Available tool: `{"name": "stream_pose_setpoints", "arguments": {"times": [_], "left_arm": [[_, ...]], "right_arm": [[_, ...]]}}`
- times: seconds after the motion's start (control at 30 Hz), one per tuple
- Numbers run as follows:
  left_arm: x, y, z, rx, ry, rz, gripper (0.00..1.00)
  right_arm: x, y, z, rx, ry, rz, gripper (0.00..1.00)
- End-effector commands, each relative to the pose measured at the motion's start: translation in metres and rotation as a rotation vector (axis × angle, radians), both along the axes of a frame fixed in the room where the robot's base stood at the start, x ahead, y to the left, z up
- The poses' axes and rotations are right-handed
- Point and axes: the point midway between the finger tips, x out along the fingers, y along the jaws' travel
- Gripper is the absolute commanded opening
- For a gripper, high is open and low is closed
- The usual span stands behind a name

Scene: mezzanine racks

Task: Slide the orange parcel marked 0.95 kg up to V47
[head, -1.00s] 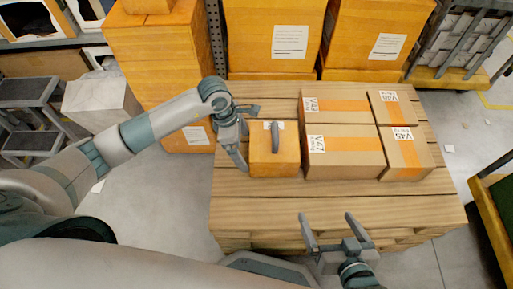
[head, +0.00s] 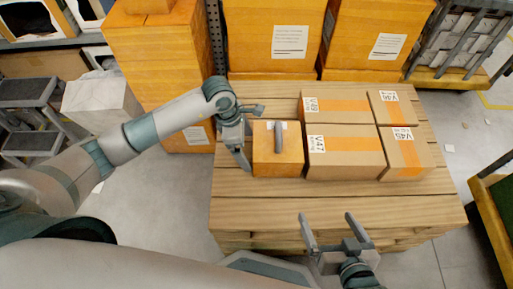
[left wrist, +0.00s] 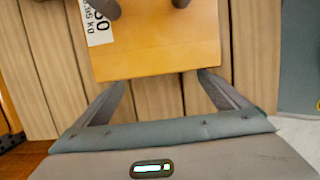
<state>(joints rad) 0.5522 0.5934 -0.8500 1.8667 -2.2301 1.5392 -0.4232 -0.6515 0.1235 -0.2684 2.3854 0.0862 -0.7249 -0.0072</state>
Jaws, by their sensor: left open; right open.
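The orange parcel (head: 262,158) stands on the wooden pallet (head: 330,207), with a grey handle (head: 278,138) on top. Its white label (left wrist: 98,28) is cut off in the left wrist view. V47 (head: 345,165) is a brown carton with an orange band, just right of the parcel; any remaining gap is very thin. My left gripper (head: 251,138) is open at the parcel's left side, its fingers spread along that side; their tips are partly hidden by the parcel in the left wrist view. My right gripper (head: 326,233) is open and empty above the pallet's front edge.
Carton V49 (head: 340,105) stands behind V47. Carton V45 (head: 407,160) and another carton (head: 393,112) stand to the right. Large orange boxes (head: 275,38) line the back. The pallet's front strip is clear. A cart (head: 500,190) stands at the right edge.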

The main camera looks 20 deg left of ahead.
Motion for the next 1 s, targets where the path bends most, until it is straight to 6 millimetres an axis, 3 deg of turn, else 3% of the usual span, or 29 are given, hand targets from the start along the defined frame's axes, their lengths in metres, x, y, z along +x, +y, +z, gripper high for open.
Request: {"name": "stream_pose_setpoints", "arguments": {"times": [1.0], "left_arm": [[0.0024, -0.0109, 0.0001, -0.002, -0.001, -0.001, 0.94]], "right_arm": [[0.0, 0.0, -0.0013, 0.0, 0.0, 0.0, 0.94]]}}
